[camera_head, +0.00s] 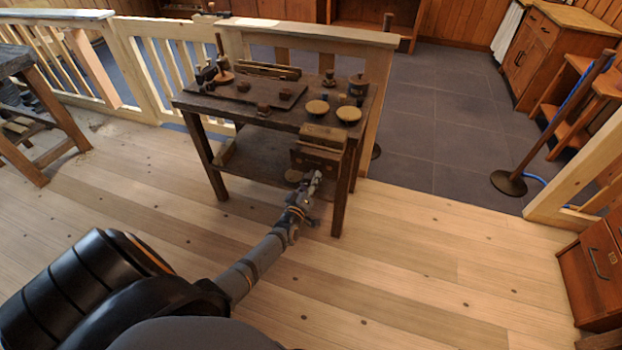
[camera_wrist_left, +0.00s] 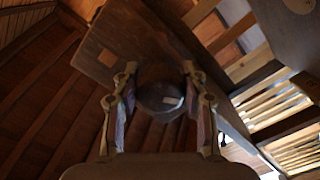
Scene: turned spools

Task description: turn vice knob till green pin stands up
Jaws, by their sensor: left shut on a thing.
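The wooden vice (camera_head: 316,158) is mounted on the near front edge of the dark workbench (camera_head: 230,108). My left gripper (camera_head: 312,182) reaches up to the front of the vice from below. In the left wrist view, the dark round vice knob (camera_wrist_left: 158,88) sits between the two fingers of my left gripper (camera_wrist_left: 160,95), which is shut on it. A small pale mark shows on the knob's face. The vice's dark wooden jaw (camera_wrist_left: 125,45) is behind the knob. I cannot make out a green pin in either view. My right gripper is not in view.
Round wooden discs (camera_head: 348,114), a dark tray (camera_head: 254,91) and several small turned pieces lie on the bench top. A pale railing (camera_head: 168,42) runs behind the bench. A post on a round base (camera_head: 508,183) stands at right. The plank floor before the bench is clear.

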